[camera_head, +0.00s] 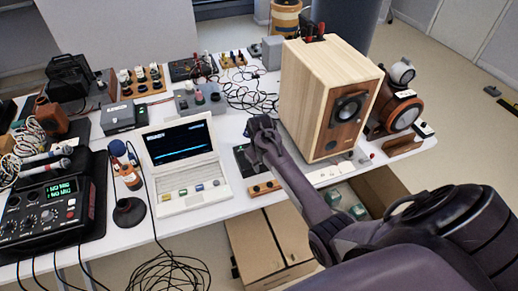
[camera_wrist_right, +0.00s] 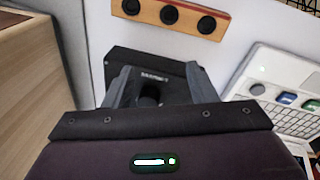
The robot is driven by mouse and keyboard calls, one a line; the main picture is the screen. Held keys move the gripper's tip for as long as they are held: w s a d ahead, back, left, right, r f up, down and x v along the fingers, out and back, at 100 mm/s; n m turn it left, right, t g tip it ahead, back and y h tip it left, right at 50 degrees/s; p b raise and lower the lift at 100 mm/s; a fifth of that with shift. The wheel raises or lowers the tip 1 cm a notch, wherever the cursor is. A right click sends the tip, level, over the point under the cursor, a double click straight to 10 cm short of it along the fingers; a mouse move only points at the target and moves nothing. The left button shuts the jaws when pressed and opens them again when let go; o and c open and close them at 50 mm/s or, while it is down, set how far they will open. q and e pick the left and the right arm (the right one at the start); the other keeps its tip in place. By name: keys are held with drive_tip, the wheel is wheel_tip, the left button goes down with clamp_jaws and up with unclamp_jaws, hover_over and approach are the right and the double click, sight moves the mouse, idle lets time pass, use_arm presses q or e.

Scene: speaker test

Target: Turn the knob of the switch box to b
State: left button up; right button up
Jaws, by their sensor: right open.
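The switch box (camera_head: 241,161) is a small black box on the white table, right of the laptop and left of the wooden speaker. It also shows in the right wrist view (camera_wrist_right: 126,60), with small white lettering too blurred to read. Its dark round knob (camera_wrist_right: 150,95) shows between the fingers, partly hidden by my gripper body. My right gripper (camera_head: 258,133) is over the box, and in the right wrist view (camera_wrist_right: 155,82) its two fingers stand apart on either side of the knob. I cannot tell whether they touch it. The knob's setting cannot be read. My left gripper is out of view.
A wooden strip with three black knobs (camera_wrist_right: 170,13) lies close by the box. The white laptop (camera_head: 183,165) is to the left, the tall wooden speaker (camera_head: 305,95) to the right. Cables (camera_head: 255,95) lie behind. A cardboard box (camera_head: 265,245) is below the table edge.

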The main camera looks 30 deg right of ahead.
drive_tip(key=shift+m+g+y, duration=0.3)
drive_tip(key=shift+g+y, duration=0.2)
drive_tip(key=shift+y, duration=0.2)
drive_tip(key=w+d+r, duration=0.1)
drive_tip(key=w, duration=0.1)
drive_tip(key=w+r, duration=0.2)
drive_tip(key=w+d+r, duration=0.1)
drive_tip(key=w, duration=0.1)
drive_tip(key=shift+w+d+r, duration=0.3)
drive_tip(key=shift+w, duration=0.1)
drive_tip(key=shift+w+r, duration=0.2)
drive_tip(key=shift+f+b, duration=0.55)
drive_tip(key=shift+f, duration=0.1)
wheel_tip(320, 180, down, 6)
drive_tip(key=b, duration=0.7)
drive_tip(key=shift+f, duration=0.2)
drive_tip(key=c, duration=1)
drive_tip(key=shift+r, duration=0.1)
